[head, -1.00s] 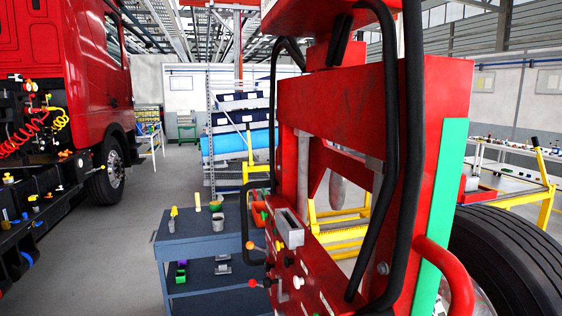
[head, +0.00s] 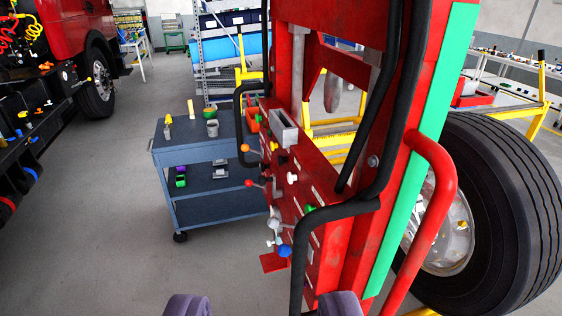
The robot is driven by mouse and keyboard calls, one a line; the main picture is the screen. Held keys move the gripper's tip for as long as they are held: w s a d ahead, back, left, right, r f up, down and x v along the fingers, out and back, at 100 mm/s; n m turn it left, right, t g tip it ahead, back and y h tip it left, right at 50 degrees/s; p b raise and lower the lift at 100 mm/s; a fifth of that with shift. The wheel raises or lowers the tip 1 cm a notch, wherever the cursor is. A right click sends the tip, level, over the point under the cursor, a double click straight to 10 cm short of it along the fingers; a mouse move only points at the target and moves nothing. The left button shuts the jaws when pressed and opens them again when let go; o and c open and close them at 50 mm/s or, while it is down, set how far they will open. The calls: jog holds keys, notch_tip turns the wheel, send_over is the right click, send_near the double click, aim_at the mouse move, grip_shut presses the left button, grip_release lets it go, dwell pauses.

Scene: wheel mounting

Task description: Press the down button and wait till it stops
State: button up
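I cannot tell which is the down button; no label is readable. My gripper (head: 263,306) shows as two purple-grey fingertips at the bottom edge, wide apart with nothing between them. It is nearer than the panel and touches nothing visible.
A large wheel (head: 500,215) stands at the right behind the machine. A blue-grey cart (head: 205,210) with small items stands left. A red truck (head: 70,30) is at upper left. Floor at lower left is clear.

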grip_shut()
dwell(1.5)
